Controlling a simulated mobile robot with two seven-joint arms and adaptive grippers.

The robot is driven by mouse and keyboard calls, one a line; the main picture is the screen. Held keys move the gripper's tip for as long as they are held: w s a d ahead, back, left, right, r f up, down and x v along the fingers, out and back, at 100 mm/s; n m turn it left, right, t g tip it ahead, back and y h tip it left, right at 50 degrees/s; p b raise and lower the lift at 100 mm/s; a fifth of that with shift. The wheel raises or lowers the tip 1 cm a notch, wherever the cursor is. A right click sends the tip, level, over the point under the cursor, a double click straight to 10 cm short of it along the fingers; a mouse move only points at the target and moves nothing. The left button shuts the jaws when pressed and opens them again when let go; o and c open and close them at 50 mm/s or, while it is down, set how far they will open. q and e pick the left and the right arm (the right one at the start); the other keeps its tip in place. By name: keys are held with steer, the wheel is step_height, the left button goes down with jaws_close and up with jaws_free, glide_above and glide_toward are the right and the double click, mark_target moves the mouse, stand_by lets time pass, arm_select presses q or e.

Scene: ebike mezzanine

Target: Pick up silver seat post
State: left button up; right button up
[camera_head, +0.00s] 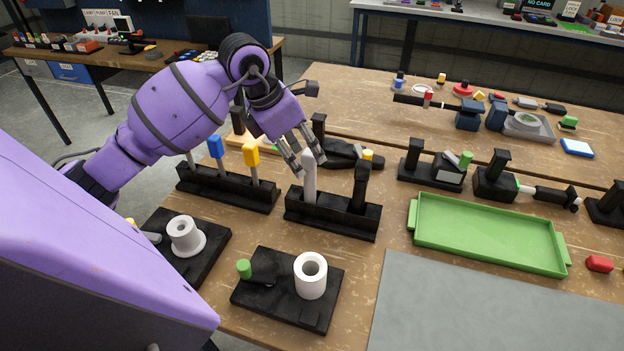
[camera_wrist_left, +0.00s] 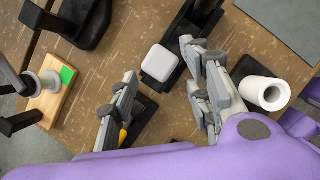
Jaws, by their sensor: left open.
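The silver seat post (camera_head: 309,178) stands upright in a black holder (camera_head: 300,217) on the wooden workbench. In the left wrist view its pale, rounded top (camera_wrist_left: 160,63) shows in the gap between the fingertips. My left gripper (camera_head: 302,157) is open, with its fingers pointing down at the top of the post. I cannot tell whether either finger touches it. A black post (camera_head: 359,188) stands in the same holder, to the right. My right gripper is not in view.
A holder with blue (camera_head: 215,147) and yellow-topped (camera_head: 251,155) tools stands to the left. A white cylinder (camera_head: 311,277) on a black base is in front. A green tray (camera_head: 488,236) and a grey mat (camera_head: 490,312) lie to the right.

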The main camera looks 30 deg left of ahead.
mark_target(309, 167)
arm_select(q)
steer(key=b+x, duration=0.2)
steer(key=x, duration=0.4)
steer(key=shift+s, duration=0.1)
steer(key=shift+r, duration=0.1)
steer(key=shift+c, duration=1.1)
steer(key=c, duration=0.8)
jaws_close()
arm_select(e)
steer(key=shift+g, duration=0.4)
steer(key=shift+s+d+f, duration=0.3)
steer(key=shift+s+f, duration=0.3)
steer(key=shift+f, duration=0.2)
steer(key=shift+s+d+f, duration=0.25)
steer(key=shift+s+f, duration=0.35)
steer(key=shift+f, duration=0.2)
